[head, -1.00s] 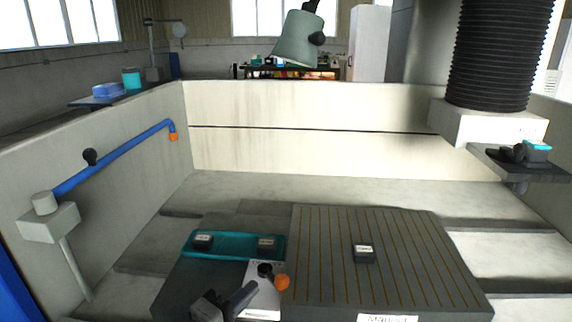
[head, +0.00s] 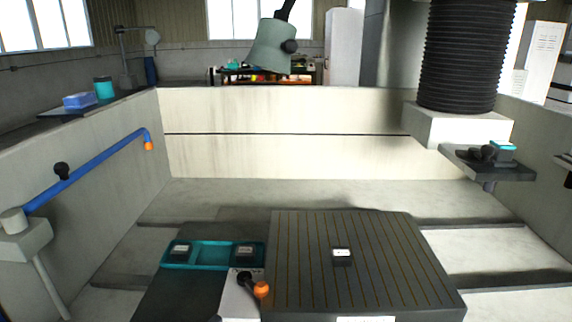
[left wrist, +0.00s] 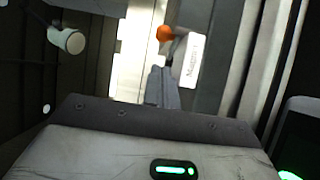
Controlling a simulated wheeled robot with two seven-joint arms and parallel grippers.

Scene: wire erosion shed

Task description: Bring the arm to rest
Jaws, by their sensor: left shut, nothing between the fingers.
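My left gripper (left wrist: 162,88) is shut and empty in the left wrist view, its two fingers together. It points toward a lever with an orange knob (left wrist: 165,33) and a white label plate (left wrist: 190,62); how far apart they are I cannot tell. The lever's orange knob (head: 261,290) stands at the left side of the grooved plate (head: 380,270). My right gripper is in neither view.
A teal tray (head: 212,265) holds two dark labelled blocks. Another labelled block (head: 341,256) sits on the grooved plate. A blue pipe (head: 90,172) runs along the left wall. A black bellows column (head: 462,60) and a small shelf (head: 510,172) are at the right.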

